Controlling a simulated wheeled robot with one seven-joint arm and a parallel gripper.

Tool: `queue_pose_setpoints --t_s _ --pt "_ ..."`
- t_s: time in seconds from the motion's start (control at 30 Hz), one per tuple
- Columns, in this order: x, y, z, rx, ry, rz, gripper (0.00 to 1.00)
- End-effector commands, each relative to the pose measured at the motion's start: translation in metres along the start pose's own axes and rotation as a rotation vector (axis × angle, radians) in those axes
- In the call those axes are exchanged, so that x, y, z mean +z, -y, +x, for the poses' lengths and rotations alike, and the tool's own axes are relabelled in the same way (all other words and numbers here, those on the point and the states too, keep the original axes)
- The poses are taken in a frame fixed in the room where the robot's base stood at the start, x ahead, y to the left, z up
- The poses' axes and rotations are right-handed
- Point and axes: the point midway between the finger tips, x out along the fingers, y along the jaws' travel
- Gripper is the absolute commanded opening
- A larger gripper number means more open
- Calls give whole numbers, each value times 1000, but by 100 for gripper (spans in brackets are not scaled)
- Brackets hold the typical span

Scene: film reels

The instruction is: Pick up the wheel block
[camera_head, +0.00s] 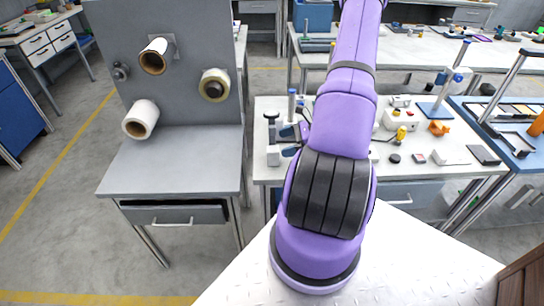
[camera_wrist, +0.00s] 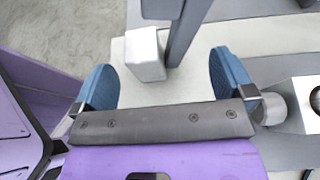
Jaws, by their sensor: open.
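I cannot tell for certain which piece is the wheel block. A plain white block (camera_wrist: 145,54) stands just beyond and between my fingers in the wrist view, nearer the left finger, beside a dark grey upright. A white block also shows at the left edge of the workbench in the head view (camera_head: 273,156). My gripper (camera_wrist: 163,76) is open, with its two blue fingers spread and nothing between the pads. In the head view my gripper (camera_head: 291,135) is low over the bench's left end, partly hidden by my purple arm.
The white workbench (camera_head: 425,174) carries several small tools and parts, including an orange piece (camera_head: 439,128). My arm hides its middle. A grey stand (camera_head: 184,175) with several rolls is at left. A metal cylinder (camera_wrist: 270,108) lies close by the right finger. Floor shows between stand and bench.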

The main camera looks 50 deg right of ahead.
Motion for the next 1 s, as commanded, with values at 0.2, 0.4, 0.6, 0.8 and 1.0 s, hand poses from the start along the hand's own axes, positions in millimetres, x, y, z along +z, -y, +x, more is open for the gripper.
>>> queue_pose_setpoints --t_s 0.2,0.4,0.6,0.8,1.0 --pt "1 -3 20 3 2 2 100" --pt "0 -4 46 1 1 1 100" --pt "0 -4 54 0 0 0 100" --pt "0 -4 54 0 0 0 88" --pt "1 -4 54 0 1 0 53"
